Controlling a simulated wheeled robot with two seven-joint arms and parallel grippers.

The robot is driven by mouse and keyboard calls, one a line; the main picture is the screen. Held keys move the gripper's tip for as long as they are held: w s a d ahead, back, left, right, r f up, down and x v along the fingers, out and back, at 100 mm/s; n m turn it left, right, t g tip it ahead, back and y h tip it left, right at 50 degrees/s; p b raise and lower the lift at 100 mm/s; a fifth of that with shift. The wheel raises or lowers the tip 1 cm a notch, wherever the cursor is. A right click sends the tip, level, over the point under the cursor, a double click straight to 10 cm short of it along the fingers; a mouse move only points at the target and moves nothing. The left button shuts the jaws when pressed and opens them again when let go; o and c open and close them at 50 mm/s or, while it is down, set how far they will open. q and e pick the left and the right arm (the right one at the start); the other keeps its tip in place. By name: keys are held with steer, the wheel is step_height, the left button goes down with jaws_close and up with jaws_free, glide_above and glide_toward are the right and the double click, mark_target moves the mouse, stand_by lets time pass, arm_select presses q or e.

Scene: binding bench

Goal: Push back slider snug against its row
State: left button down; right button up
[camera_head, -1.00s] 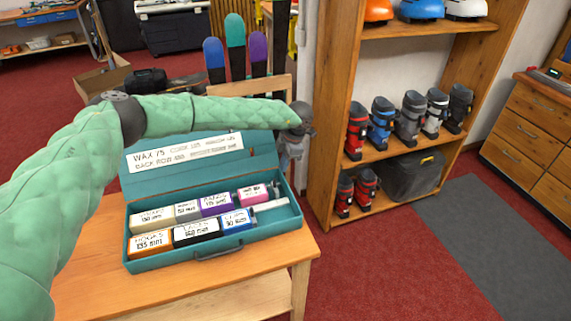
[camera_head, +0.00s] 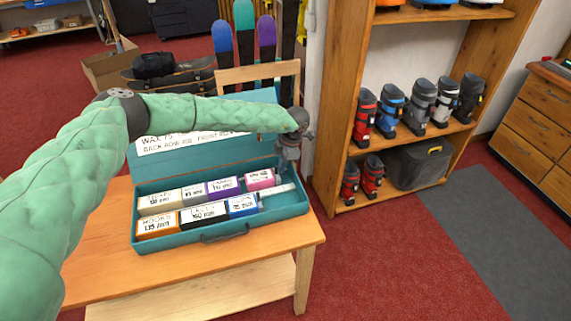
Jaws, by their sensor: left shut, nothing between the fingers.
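The open teal wax box (camera_head: 219,233) stands on the wooden bench, holding two rows of labelled blocks. The back row has a cream block, a grey-white block, a purple block and, at its right end, a pink block (camera_head: 260,180). A small grey piece (camera_head: 278,178), perhaps the back slider, shows just right of the pink block; I cannot tell whether they touch. The front row has orange, black and blue (camera_head: 242,206) blocks. My left gripper (camera_head: 288,168) points down, shut and empty, over the right end of the back row, hiding part of it. My right gripper is out of view.
The box's raised lid (camera_head: 150,162) stands behind the rows, partly hidden by my left arm. A light bar (camera_head: 277,190) runs between the rows at the right. A boot shelf (camera_head: 340,125) stands close on the right. The bench (camera_head: 150,275) is bare in front.

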arm_select(q)
steer(key=shift+s+a, duration=0.1)
steer(key=shift+a, duration=0.25)
steer(key=shift+s+a, duration=0.15)
steer(key=shift+a, duration=0.35)
steer(key=shift+s+a, duration=0.2)
steer(key=shift+a, duration=0.35)
steer(key=shift+w+d+b, duration=0.25)
steer(key=shift+d+b, duration=0.4)
steer(key=shift+d, duration=0.1)
steer(key=a+p+v, duration=0.1)
steer(key=a+v, duration=0.1)
steer(key=v, duration=0.8)
steer(key=shift+s+r+p, duration=0.35)
steer(key=shift+s+r, duration=0.05)
steer(key=shift+r, duration=0.3)
